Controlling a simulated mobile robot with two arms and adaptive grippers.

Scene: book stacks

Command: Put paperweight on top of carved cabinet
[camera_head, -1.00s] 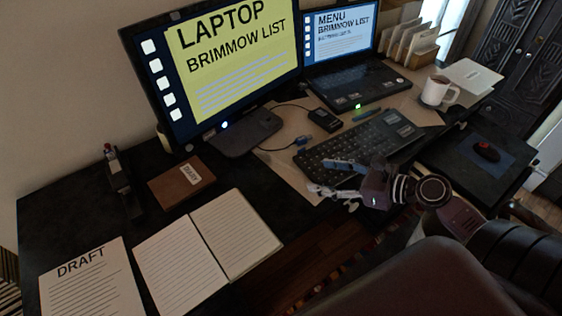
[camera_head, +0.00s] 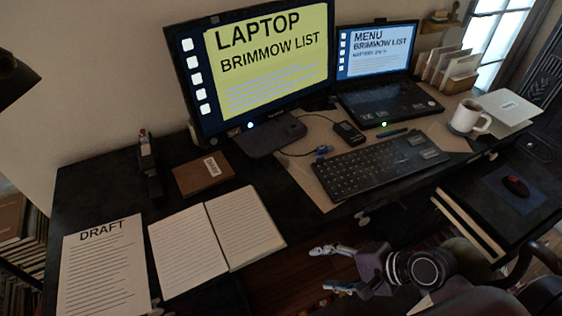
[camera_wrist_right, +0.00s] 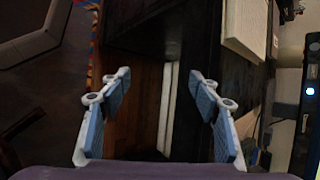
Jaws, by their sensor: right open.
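I cannot make out a paperweight in either view. Part of a dark carved cabinet (camera_head: 551,72) shows at the far right edge of the head view, and its top is out of frame. My right gripper (camera_head: 325,268) is open and empty, fingers pointing left, in front of the desk's front edge and clear of the open notebook. The right wrist view shows the two blue-padded fingers of this gripper (camera_wrist_right: 160,76) spread apart with nothing between them. My left gripper is not in view.
The black desk (camera_head: 100,190) holds a monitor (camera_head: 265,75), laptop (camera_head: 385,100), keyboard (camera_head: 380,165), brown diary (camera_head: 203,176), open notebook (camera_head: 215,240), draft sheet (camera_head: 100,270), white mug (camera_head: 468,117) and a letter rack (camera_head: 450,72). A chair (camera_head: 510,298) stands at the lower right.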

